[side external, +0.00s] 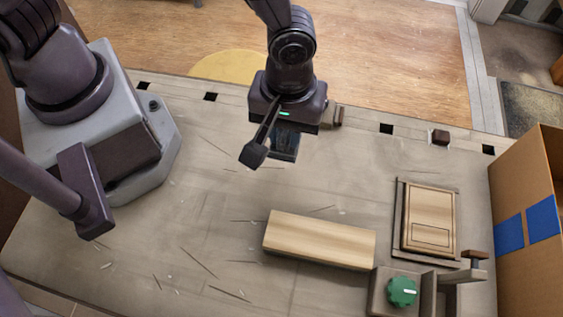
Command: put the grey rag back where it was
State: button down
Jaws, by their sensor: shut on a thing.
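My gripper (284,150) hangs over the back middle of the worktable, seen from the side external view. It is shut on a small dark grey piece (288,142), which looks like the grey rag. The piece is mostly hidden by the gripper, so its shape is hard to make out. I cannot tell whether it touches the table top. No other grey cloth shows on the table.
A pale wooden block (318,239) lies at the front middle. A framed wooden panel (430,218) lies to its right. A green knob (402,291) sits on a fixture at the front right. A cardboard box (535,205) stands at the right edge.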

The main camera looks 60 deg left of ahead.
send_over(281, 167)
notch_tip(281, 167, down, 4)
jog(key=shift+f, duration=2.3)
jog(key=shift+f, duration=0.15)
jog(key=c, duration=1)
grip_release()
